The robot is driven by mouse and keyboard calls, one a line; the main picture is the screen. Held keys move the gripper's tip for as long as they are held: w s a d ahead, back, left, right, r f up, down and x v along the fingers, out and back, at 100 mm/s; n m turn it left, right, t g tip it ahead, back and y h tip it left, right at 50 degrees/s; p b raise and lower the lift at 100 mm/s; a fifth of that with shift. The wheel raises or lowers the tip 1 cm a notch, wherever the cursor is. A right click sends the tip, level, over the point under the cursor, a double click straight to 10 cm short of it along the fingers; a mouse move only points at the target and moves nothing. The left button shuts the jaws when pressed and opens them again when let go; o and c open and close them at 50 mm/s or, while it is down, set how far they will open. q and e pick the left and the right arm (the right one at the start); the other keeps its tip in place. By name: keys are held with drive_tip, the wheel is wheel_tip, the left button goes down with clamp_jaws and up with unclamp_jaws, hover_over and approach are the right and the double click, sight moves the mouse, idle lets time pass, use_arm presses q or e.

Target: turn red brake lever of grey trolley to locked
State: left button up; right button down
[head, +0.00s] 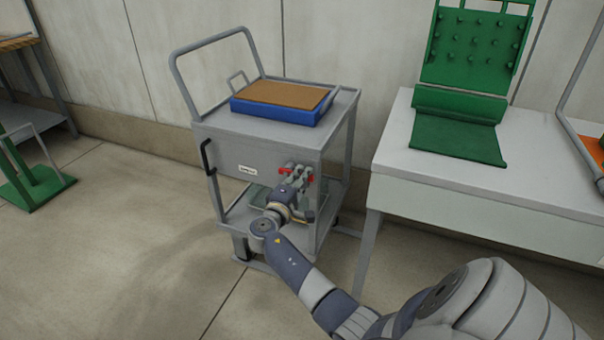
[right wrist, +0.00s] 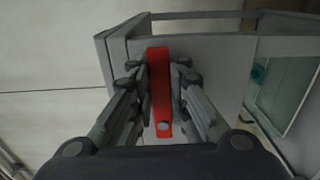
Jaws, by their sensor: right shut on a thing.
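The grey trolley (head: 232,153) stands near the wall, left of the white table. My right gripper (head: 297,174) is at the trolley's front panel, at its right side. It is shut on the red brake lever (head: 285,170), whose red ends show on both sides of the fingers. In the right wrist view the red lever (right wrist: 160,82) lies lengthwise between the two fingers (right wrist: 160,85), with a round grey bolt near its lower end. The lever's mount is hidden. My left gripper is not in view.
A blue tray (head: 270,112) with a brown surface sits on the trolley top. A white table (head: 490,182) with green equipment (head: 455,125) stands close on the right. A green stand (head: 35,180) is at the left.

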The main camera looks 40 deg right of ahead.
drive_tip(key=shift+w+r, duration=0.1)
drive_tip(key=shift+r, duration=0.05)
drive_tip(key=c, duration=1.5)
unclamp_jaws()
drive_tip(key=v, duration=1.2)
